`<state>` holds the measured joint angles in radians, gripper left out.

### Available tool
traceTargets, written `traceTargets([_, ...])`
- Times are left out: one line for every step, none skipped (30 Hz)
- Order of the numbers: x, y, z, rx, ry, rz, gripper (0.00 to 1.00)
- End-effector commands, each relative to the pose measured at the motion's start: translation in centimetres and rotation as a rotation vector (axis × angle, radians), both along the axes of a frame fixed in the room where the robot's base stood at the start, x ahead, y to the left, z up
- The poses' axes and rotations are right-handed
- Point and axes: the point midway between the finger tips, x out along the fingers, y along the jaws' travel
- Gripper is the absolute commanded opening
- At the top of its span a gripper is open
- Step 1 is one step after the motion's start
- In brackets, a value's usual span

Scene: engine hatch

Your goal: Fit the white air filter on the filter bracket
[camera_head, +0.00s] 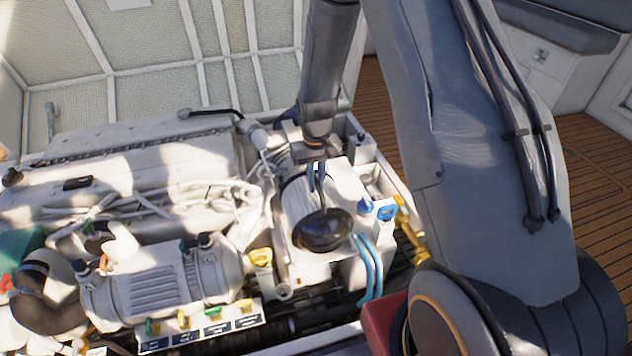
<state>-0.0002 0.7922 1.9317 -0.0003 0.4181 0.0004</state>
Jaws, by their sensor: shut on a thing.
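My gripper (308,153) is at the lower end of my forearm, over the right end of the engine. Its fingertips are small and partly hidden. It is shut on what appears to be the white air filter (299,203), a pale rounded body just below it. A black rounded cap or bowl (322,231) is at the near end of this body.
The white engine (140,160) fills the left. A ribbed motor-like unit (160,290) and a labelled valve strip (200,333) lie in front. Blue-green hoses (370,267) and a yellow fitting (411,232) are close on the right. Wooden deck (590,190) lies beyond my arm.

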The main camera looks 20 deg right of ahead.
Motion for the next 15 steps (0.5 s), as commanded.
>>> traceTargets([0.08,0.00,0.06,0.000,-0.002,0.000,0.00])
traceTargets([0.07,0.00,0.06,0.000,-0.002,0.000,0.00])
traceTargets([0.07,0.00,0.06,0.000,-0.002,0.000,0.00])
traceTargets([0.07,0.00,0.06,0.000,-0.002,0.000,0.00])
traceTargets([0.07,0.00,0.05,0.000,-0.002,0.000,0.00])
traceTargets([0.07,0.00,0.03,0.000,-0.002,0.000,0.00])
traceTargets([0.07,0.00,0.01,0.000,-0.002,0.000,0.00])
traceTargets([0.06,0.00,-0.02,0.000,-0.001,0.000,0.00])
traceTargets([0.07,0.00,-0.06,0.000,-0.002,0.000,0.00])
traceTargets([0.07,0.00,-0.10,0.000,-0.002,0.000,0.00])
traceTargets([0.07,0.00,-0.14,0.000,-0.002,0.000,0.00])
traceTargets([0.07,0.00,-0.20,0.000,-0.002,0.000,0.00])
traceTargets([0.07,0.00,-0.25,0.000,-0.002,0.000,0.00])
traceTargets([0.07,0.00,-0.30,0.000,-0.002,0.000,0.00])
traceTargets([0.07,0.00,-0.35,0.000,-0.002,0.000,0.00])
